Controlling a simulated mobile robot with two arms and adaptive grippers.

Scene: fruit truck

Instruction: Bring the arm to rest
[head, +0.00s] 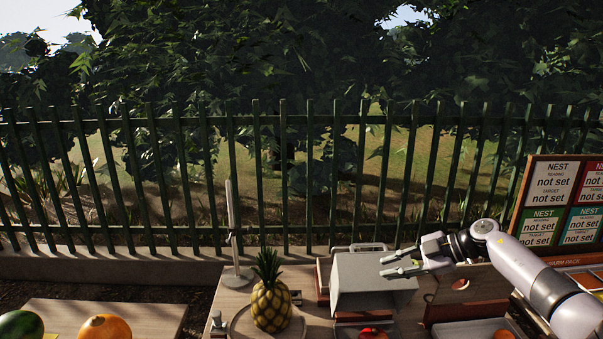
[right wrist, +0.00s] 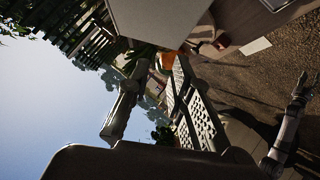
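My right gripper (head: 384,264) hangs in the air at the right of the head view, pointing left. Its fingers are apart, with nothing between them. It is in front of a grey metal box (head: 372,287) with a handle on top; I cannot tell whether they touch. In the right wrist view the two fingers (right wrist: 155,112) also stand apart, one with a ridged pad, and no object is held. My left gripper does not show in the head view. A pale arm, probably my left, shows at the right of the wrist view, its end too small to read.
A pineapple (head: 271,306) stands on a round board beside a thin upright stand (head: 232,235). A watermelon (head: 21,325) and an orange fruit (head: 105,328) are at lower left. A fence (head: 205,175) runs behind. The air above the counter's left is clear.

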